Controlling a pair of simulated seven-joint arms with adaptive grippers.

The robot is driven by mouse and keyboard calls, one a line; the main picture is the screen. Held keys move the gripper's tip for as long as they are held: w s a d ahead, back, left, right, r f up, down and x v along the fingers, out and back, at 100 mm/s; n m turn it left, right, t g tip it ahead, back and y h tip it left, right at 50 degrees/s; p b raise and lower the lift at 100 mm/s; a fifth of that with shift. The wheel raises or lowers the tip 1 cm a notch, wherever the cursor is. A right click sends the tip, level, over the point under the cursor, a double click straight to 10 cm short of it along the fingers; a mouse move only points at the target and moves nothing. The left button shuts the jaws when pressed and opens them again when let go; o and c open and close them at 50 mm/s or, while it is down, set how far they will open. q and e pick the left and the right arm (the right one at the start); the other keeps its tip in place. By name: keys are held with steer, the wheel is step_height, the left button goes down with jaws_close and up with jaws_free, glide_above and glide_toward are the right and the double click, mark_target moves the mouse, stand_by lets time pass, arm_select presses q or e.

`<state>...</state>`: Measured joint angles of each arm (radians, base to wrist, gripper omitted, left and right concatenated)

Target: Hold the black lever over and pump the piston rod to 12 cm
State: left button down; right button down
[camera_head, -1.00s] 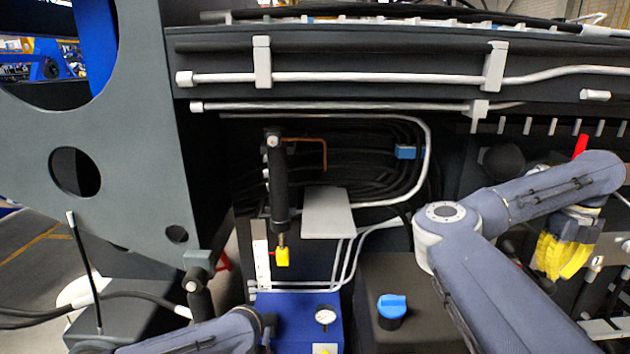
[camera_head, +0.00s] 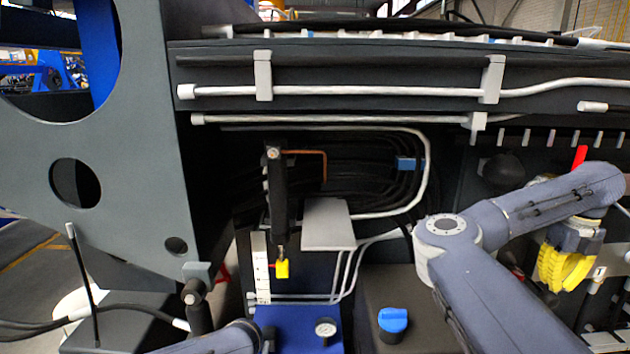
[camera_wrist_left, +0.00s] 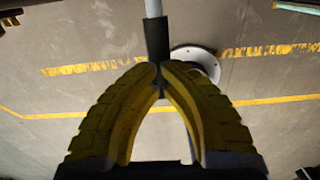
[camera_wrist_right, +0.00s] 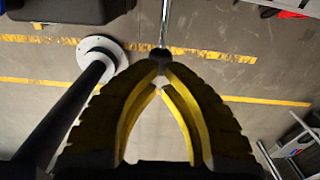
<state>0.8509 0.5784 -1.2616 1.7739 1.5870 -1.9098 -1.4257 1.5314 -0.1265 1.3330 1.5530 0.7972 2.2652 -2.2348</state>
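A black cylinder (camera_head: 279,205) hangs upright, with a short piston rod (camera_head: 281,252) below it ending in a yellow block (camera_head: 282,269). The block is beside a white scale (camera_head: 262,266) whose marks are too small to read. My right gripper (camera_head: 562,275) points down at the right; in its wrist view its fingertips close on a black knob (camera_wrist_right: 161,55) on a thin metal rod, apparently the black lever. My left gripper (camera_wrist_left: 160,72) is closed around a black sleeve (camera_wrist_left: 157,38) on a pale rod. It is out of the head view, which shows only my left forearm.
A blue box (camera_head: 290,318) with a round gauge (camera_head: 325,328) stands below the cylinder. A blue knob (camera_head: 393,321) sits on a dark box to its right. A grey plate (camera_head: 328,225) juts out beside the cylinder. A red-handled part (camera_head: 579,157) is behind my right arm.

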steer(key=shift+f, duration=3.85)
arm_select(q)
steer(key=shift+f, duration=6.85)
steer(key=shift+r, duration=6.3)
steer(key=shift+f, duration=0.1)
